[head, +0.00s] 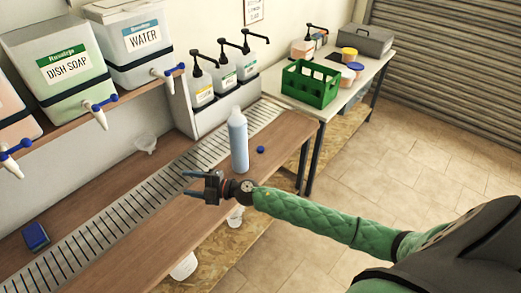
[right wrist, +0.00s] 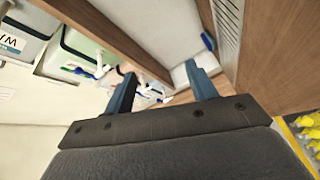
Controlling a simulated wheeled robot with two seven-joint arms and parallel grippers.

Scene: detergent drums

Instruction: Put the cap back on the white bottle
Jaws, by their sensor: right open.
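A bottle (head: 238,143), white at its top and pale blue below, stands upright on the wooden counter beside the metal drain grate. No cap shows on it. A small blue cap (head: 260,149) lies on the counter just right of the bottle. My right gripper (head: 189,184) is open and empty, left of and nearer than the bottle, with its fingers pointing left, away from bottle and cap. In the right wrist view its two fingers (right wrist: 162,88) are spread with nothing between them. Neither bottle nor cap can be made out there. My left gripper is not in view.
Dispenser drums labelled dish soap (head: 66,66) and water (head: 140,45) stand on a shelf at left. Several pump bottles (head: 223,76) stand behind the bottle. A funnel (head: 146,143) and a blue-topped item (head: 36,236) are at left. A green crate (head: 311,84) is on the far table.

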